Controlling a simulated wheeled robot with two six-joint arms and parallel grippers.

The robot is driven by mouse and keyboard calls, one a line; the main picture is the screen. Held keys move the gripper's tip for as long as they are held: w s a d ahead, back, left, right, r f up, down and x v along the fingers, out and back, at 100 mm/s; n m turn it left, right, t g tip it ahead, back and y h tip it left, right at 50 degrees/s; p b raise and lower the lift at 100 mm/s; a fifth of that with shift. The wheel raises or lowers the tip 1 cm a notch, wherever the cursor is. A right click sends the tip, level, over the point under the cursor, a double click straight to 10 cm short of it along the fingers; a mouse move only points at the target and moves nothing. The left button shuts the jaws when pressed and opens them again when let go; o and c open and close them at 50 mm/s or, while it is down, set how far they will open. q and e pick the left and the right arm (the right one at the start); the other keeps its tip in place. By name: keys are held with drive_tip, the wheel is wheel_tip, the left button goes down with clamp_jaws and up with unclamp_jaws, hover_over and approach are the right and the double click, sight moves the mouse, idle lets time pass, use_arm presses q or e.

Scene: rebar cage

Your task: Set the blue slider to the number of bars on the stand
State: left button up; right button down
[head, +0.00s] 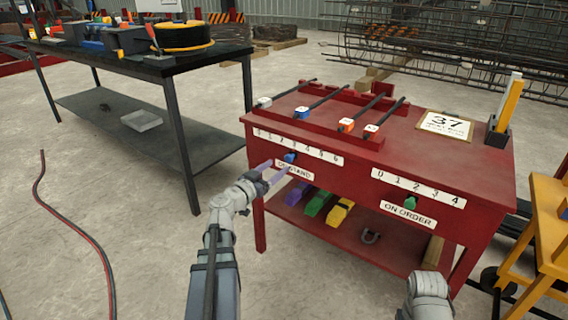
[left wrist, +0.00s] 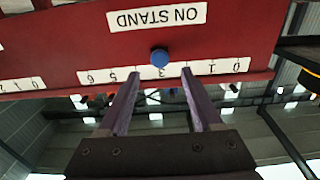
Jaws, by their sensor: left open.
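The blue slider (head: 290,157) is a small knob on the red table's front, above the "ON STAND" label (head: 294,170) and below its number strip (head: 300,146). In the left wrist view, which is upside down, the blue slider (left wrist: 159,57) is beside the 3. My left gripper (head: 273,172) is open. In the left wrist view its purple fingers (left wrist: 161,73) lie either side of the slider, with gaps. Several dark bars (head: 322,97) with white, blue and orange end tags lie across the red stand (head: 362,97).
A card reading 37 (head: 445,124) and a pen holder (head: 497,133) are on the tabletop. A dark workbench (head: 150,65) stands left; a yellow stand (head: 550,215) is right.

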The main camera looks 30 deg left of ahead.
sight(288, 159)
use_arm(q)
drive_tip(key=shift+w+d, duration=0.2)
drive_tip(key=shift+w, duration=2.45)
clamp_jaws()
